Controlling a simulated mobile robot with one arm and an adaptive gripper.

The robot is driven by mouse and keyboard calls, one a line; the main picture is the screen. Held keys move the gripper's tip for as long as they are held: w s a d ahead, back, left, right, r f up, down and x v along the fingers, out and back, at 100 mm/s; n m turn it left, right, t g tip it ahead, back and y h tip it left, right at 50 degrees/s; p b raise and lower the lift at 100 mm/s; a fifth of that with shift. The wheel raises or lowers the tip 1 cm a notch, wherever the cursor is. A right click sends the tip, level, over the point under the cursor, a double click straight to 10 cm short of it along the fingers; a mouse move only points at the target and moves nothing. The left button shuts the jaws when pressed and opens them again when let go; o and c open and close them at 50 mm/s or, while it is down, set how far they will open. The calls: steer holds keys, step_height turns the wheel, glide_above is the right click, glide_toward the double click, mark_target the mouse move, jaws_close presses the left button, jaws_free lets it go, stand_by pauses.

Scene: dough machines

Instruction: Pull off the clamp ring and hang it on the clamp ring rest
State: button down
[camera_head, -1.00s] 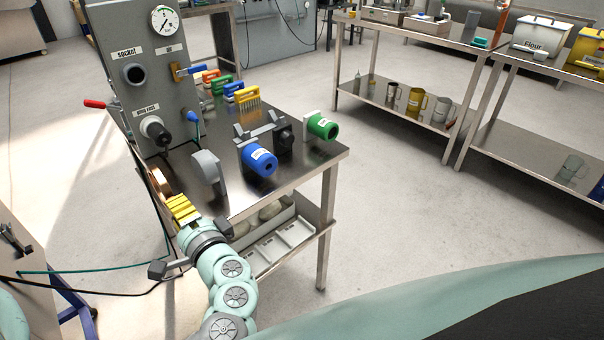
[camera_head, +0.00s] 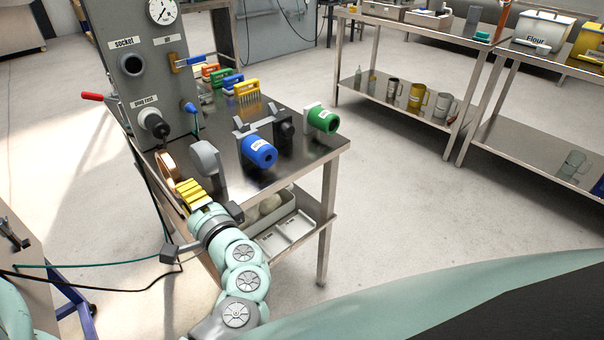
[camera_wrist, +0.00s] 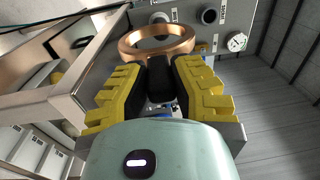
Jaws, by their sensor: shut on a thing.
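The clamp ring is a copper-coloured ring. In the head view the clamp ring (camera_head: 166,168) is at the near left of the steel table, in front of the grey panel and apart from it.
The grey panel (camera_head: 165,70) carries a socket (camera_head: 131,64), a gauge and a red lever (camera_head: 92,96). A grey rounded part (camera_head: 205,160) stands close right of the ring. A blue cylinder (camera_head: 258,150), a green cylinder (camera_head: 322,119) and brushes are on the table.

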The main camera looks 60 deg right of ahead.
steer(key=shift+s+d+r+b, duration=0.1)
steer(key=shift+s+d+b, duration=0.1)
steer(key=shift+d, duration=0.45)
steer(key=shift+s+d+f+b, duration=0.1)
steer(key=shift+s+d+b, duration=0.1)
steer(key=shift+d, duration=0.5)
steer(key=shift+s+d+r+b, duration=0.1)
steer(key=shift+d+b, duration=0.1)
steer(key=shift+d, duration=0.45)
steer(key=shift+w+a, duration=0.1)
steer(key=shift+s+d+b, duration=0.2)
steer(key=shift+d+b, duration=0.15)
steer(key=shift+d, duration=0.4)
steer(key=shift+s+d+b, duration=0.2)
steer(key=shift+d+b, duration=0.2)
steer(key=shift+d, duration=0.3)
steer(key=shift+s+d+b, duration=0.2)
steer(key=shift+d+b, duration=0.15)
steer(key=shift+d, duration=0.4)
steer(key=c, duration=1)
jaws_free()
steer(key=shift+d, duration=0.15)
steer(key=o, duration=0.5)
steer(key=shift+o, duration=0.2)
steer(key=shift+w, duration=0.1)
